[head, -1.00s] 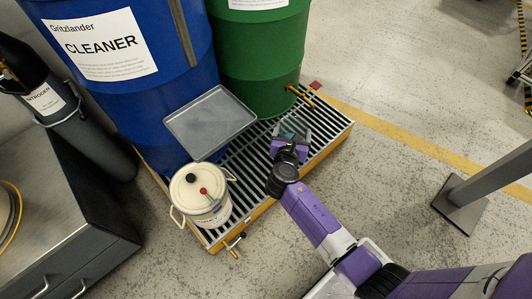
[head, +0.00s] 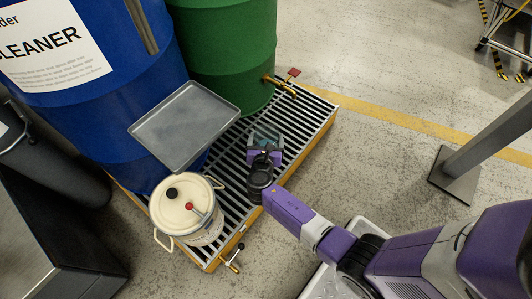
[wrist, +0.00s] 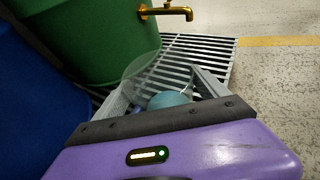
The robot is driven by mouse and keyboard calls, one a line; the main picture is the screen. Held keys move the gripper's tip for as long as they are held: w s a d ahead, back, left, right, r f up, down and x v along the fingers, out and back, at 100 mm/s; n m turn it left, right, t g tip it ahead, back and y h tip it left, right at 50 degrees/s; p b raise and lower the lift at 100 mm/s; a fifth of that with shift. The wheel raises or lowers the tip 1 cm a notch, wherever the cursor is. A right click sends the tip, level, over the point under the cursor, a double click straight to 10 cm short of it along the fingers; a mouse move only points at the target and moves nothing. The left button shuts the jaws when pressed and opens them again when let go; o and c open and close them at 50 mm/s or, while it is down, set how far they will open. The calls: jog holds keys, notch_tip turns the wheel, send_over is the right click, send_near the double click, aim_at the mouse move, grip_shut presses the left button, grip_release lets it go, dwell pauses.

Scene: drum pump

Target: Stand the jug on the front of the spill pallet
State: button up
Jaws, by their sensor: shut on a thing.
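The jug (head: 264,137) is a clear vessel with teal contents, seen small and partly covered in the head view. In the wrist view its teal part (wrist: 168,99) and clear rim lie between the fingers. My gripper (head: 264,147) is shut on it, over the slatted grating of the spill pallet (head: 228,172), between the green drum and the pallet's yellow front edge. The jug looks about upright. Its base is hidden, so I cannot tell whether it touches the grating.
A white lidded pail (head: 187,208) stands at the pallet's left front. A grey tray (head: 184,125) is beside the blue drum (head: 110,120). The green drum (head: 225,60) has a brass tap (wrist: 170,12) behind the jug. Bare grating lies to the right of the jug.

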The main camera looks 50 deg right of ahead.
jog(key=b, duration=0.3)
send_near(267, 140)
jog(key=shift+x, duration=2.25)
jog(key=shift+s+d+f+b, duration=0.1)
jog(key=shift+b, duration=0.2)
jog(key=o, duration=2)
jog(key=shift+c, duration=0.2)
